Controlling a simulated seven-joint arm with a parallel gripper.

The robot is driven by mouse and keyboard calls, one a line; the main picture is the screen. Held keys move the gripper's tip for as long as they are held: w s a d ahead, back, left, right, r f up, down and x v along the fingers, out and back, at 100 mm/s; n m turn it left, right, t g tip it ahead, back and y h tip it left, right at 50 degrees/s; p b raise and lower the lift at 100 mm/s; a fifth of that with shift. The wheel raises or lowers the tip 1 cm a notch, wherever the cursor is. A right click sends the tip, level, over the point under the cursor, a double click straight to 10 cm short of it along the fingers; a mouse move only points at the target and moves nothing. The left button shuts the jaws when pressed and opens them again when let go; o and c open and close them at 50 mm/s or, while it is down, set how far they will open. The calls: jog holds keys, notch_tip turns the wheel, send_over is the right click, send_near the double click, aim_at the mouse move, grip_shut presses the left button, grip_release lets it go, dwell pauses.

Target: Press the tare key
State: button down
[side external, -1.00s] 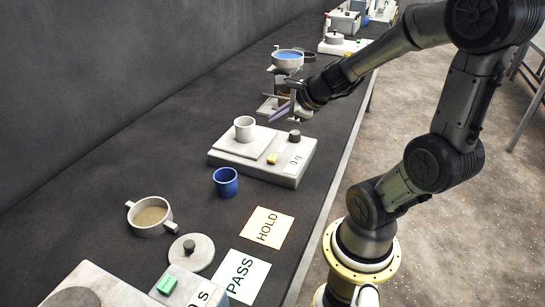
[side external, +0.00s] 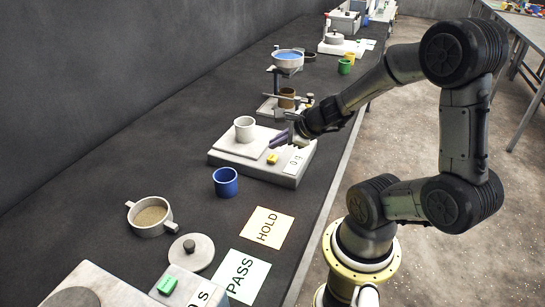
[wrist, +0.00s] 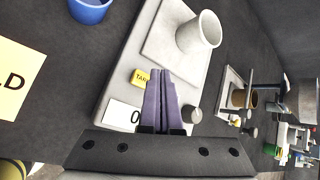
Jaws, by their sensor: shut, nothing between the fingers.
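The yellow tare key (side external: 272,158) sits on the front panel of the grey scale (side external: 228,163). In the wrist view, the tare key (wrist: 139,77) lies just left of my fingertips, with part of its label showing. My gripper (side external: 274,142) is shut and empty, its purple fingers together. In the side view the fingertips look close above the key; I cannot tell the exact gap. In the wrist view my gripper (wrist: 165,73) points over the scale. A white cup (side external: 244,128) stands on the scale's plate. The display (side external: 297,161) reads 0 g.
A dark knob (wrist: 192,114) stands on the scale right of my fingers. A blue cup (side external: 226,182) stands in front of the scale. HOLD (side external: 267,228) and PASS (side external: 241,275) cards lie nearer. A stand with a blue-filled bowl (side external: 287,61) is behind.

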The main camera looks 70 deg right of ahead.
aim_at(276, 158)
jog(key=shift+f, duration=0.65)
jog(key=shift+f, duration=0.15)
dwell(1.6)
jog(key=shift+f, duration=0.25)
jog(key=shift+f, duration=0.5)
dwell(0.9)
jog(key=shift+r, duration=0.9)
jog(key=shift+r, duration=0.1)
jog(key=shift+r, duration=2.4)
